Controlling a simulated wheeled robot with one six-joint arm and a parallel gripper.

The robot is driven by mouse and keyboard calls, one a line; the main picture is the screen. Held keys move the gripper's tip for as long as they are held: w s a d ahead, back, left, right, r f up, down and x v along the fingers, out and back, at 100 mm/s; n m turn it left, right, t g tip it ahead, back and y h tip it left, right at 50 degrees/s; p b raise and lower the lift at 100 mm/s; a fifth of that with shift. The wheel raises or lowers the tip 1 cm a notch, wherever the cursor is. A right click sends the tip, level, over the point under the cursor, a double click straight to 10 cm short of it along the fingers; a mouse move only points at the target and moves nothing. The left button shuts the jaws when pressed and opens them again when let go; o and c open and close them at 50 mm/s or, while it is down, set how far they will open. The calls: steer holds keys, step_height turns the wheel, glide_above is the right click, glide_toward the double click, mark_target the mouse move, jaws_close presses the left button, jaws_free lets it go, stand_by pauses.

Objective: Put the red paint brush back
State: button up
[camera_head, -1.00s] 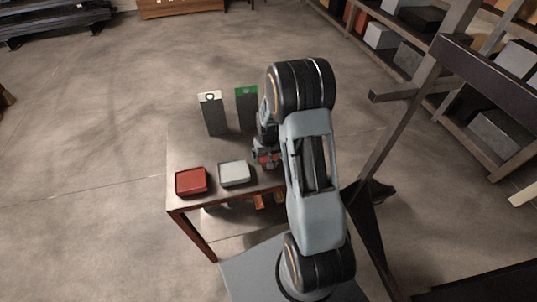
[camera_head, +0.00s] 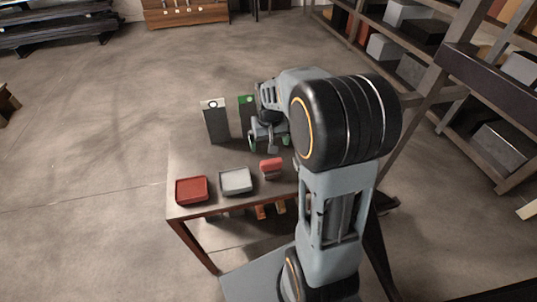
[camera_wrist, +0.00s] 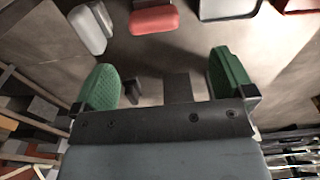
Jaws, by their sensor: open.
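A small red rounded block with a grey lower part (camera_head: 271,168) sits on the table, right of the grey tray. A red block also shows at the top of the wrist view (camera_wrist: 155,18). I cannot tell whether it is the paint brush; no clear brush shape shows. My gripper (camera_head: 268,142) hangs above the table behind the red block, apart from it. In the wrist view its two green fingers (camera_wrist: 170,82) are spread wide with nothing between them. My arm hides the right part of the table.
A red tray (camera_head: 191,190) and a grey tray (camera_head: 237,182) lie along the table's (camera_head: 190,157) front. Two dark upright boxes, one white-topped (camera_head: 216,122) and one green-topped (camera_head: 247,112), stand at the back near my gripper. A pale block (camera_wrist: 88,28) lies beside the red one. Shelving (camera_head: 445,85) stands right.

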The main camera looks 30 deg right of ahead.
steer(key=s+a+r+n+t, duration=0.1)
steer(key=s+a+r+t, duration=0.1)
steer(key=s+a+r, duration=0.2)
steer(key=s+a+r+n+t, duration=0.1)
steer(key=s+a+r, duration=0.2)
steer(key=s, duration=0.7)
steer(key=shift+s+a+r+t, duration=0.25)
steer(key=shift+a+r+t, duration=0.15)
steer(key=shift+r, duration=0.3)
